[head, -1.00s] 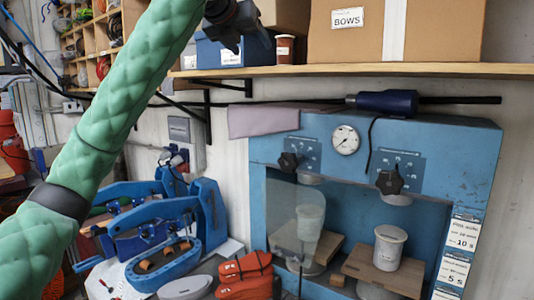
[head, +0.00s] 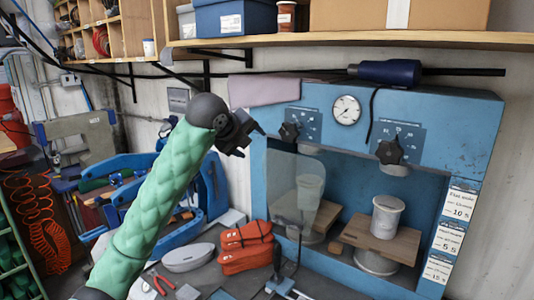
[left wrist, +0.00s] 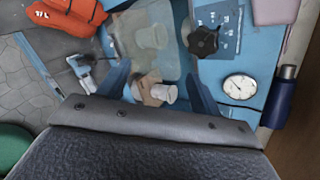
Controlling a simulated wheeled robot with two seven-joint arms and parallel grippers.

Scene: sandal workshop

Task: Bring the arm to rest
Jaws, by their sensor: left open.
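My left arm (head: 165,195), in a green quilted sleeve, rises from the lower left of the head view. It ends in my dark left gripper (head: 252,140), in front of the upper left part of the blue press (head: 460,115). The gripper holds nothing. In the left wrist view its two blue-grey fingers stand apart, with the gap (left wrist: 160,88) between them. The press's black knob (left wrist: 203,40) and round gauge (left wrist: 240,87) lie beyond. My right gripper is in neither view.
A wooden shelf (head: 350,39) with boxes runs above the press. Orange-red sandal pieces (head: 245,248), pliers (head: 158,284) and a grey oval piece (head: 188,257) lie on the bench. A clear shield (head: 292,190) hangs at the press's left opening. White pots (head: 388,216) stand inside.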

